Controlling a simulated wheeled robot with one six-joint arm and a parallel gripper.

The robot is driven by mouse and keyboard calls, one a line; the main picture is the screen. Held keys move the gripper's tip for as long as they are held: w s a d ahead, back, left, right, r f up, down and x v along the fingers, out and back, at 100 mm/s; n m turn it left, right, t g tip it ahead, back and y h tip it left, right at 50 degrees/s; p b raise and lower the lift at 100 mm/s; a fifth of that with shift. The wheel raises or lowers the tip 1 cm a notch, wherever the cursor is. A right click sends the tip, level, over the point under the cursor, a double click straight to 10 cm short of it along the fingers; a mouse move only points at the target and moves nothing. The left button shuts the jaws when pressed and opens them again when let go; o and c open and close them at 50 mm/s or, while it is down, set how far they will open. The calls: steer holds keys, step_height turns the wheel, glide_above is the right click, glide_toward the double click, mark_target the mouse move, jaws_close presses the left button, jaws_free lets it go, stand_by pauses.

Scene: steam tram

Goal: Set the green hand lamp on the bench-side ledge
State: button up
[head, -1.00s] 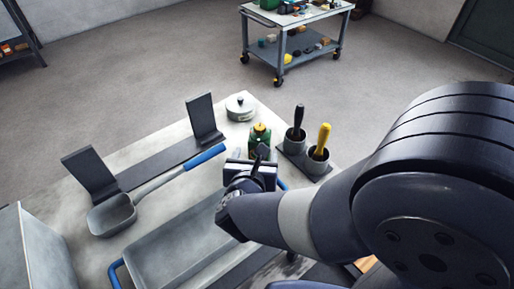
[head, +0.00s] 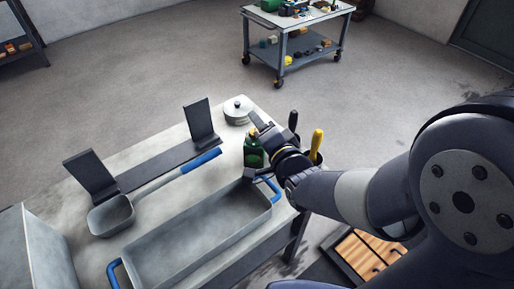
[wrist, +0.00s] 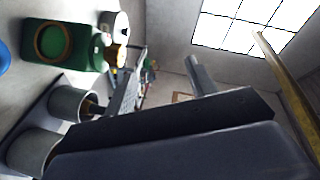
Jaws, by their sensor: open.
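The green hand lamp (head: 254,154) stands upright on the pale bench (head: 165,150), between the lidded tin and the grey tray. In the wrist view the lamp (wrist: 60,46) shows at upper left, with a round brass-coloured ring on its green side. My gripper (head: 262,124) is open and empty, close beside the lamp on its right and far side; in the head view it overlaps the lamp's top. In the wrist view the lamp is off to the left of my fingers. I cannot tell for sure which surface is the bench-side ledge.
A grey tray with blue handles (head: 200,235) and a blue-handled scoop (head: 112,215) lie on the bench. A dark rack with two uprights (head: 150,170) stands behind. A lidded tin (head: 237,111) is near. Two cups, with a yellow handle (head: 317,140) and a black handle (head: 293,121), stand close to my wrist.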

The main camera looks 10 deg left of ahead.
mark_target(256, 148)
steer(key=s+d+f+n+g+p, duration=0.1)
steer(key=s+d+f+n+g, duration=0.25)
steer(key=n, duration=1.25)
steer(key=shift+g+y, duration=0.3)
steer(key=shift+g, duration=0.25)
steer(key=shift+w+d+r+b+x, duration=0.15)
steer(key=shift+w+x, duration=0.1)
steer(key=shift+x, duration=1.5)
steer(key=shift+w+d+r+b+x, duration=0.15)
steer(key=shift+w+x, duration=0.15)
steer(key=shift+x, duration=1.4)
steer(key=shift+w+d+r+b+x, duration=0.15)
steer(key=shift+w+x, duration=0.1)
steer(key=shift+x, duration=1.5)
steer(key=shift+c, duration=0.2)
jaws_close()
